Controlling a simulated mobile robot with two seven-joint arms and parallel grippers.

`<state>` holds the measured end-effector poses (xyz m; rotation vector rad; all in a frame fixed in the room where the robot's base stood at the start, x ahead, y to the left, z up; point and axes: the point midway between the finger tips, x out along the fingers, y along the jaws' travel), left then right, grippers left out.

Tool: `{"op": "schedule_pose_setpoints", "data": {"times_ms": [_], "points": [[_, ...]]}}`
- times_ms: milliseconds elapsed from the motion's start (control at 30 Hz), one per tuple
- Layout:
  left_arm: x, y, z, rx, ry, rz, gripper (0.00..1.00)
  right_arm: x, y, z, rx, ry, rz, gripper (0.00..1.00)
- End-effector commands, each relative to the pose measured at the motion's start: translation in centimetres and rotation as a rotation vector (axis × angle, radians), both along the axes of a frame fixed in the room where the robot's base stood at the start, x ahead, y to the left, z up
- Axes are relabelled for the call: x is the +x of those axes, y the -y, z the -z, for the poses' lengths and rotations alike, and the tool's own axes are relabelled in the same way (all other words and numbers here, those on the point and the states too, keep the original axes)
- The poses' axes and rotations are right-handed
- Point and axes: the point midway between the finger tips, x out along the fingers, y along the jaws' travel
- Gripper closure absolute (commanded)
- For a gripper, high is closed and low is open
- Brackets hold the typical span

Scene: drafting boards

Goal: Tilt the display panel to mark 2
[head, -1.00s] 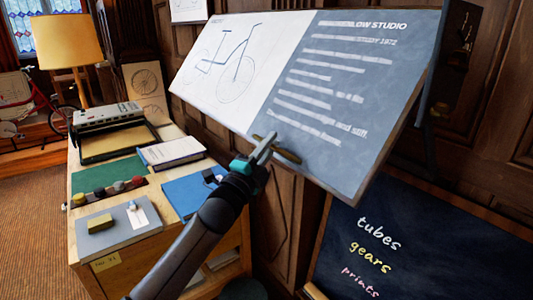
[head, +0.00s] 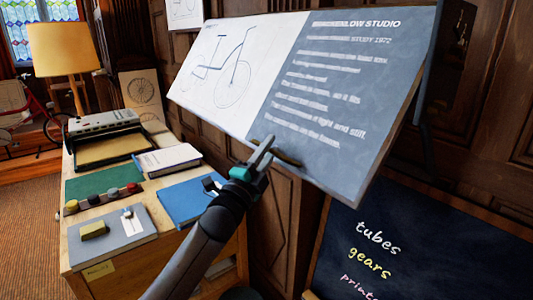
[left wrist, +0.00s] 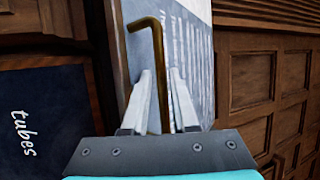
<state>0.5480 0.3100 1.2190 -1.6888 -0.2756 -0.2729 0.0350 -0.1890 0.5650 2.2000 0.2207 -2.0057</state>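The display panel (head: 225,110) is a wide tilted board, white with a bicycle drawing at left and blue-grey with text at right. A brass handle (head: 289,158) sticks out at its lower edge. My left gripper (head: 264,150) is at that handle. In the left wrist view, the L-shaped brass handle (left wrist: 157,60) runs between the fingers of my left gripper (left wrist: 161,75), which look closed on it. The panel (left wrist: 187,50) shows behind them. No numbered tilt mark can be made out. My right gripper is not in view.
A wooden desk (head: 150,262) at left carries books, a typewriter-like machine (head: 105,121) and a grey board (head: 112,237). A lamp (head: 64,48) stands behind it. A chalkboard (head: 440,250) is below right of the panel, and wood panelling is behind.

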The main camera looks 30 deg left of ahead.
Motion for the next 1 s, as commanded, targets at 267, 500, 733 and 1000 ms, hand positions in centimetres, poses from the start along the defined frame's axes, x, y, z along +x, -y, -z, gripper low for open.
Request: {"op": "schedule_pose_setpoints", "data": {"times_ms": [267,500,733,1000], "points": [[-1.9,0.1,0.8,0.000,-0.001,0.000,0.73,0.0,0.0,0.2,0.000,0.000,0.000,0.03],[-5.5,0.1,2.1,-0.002,-0.002,0.000,0.73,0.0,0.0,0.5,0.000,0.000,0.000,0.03],[-8.9,0.2,3.4,-0.002,-0.003,-0.001,0.73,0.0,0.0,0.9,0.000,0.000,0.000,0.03],[-12.6,0.3,4.7,-0.002,-0.003,0.000,0.73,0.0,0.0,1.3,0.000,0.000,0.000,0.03]]}}
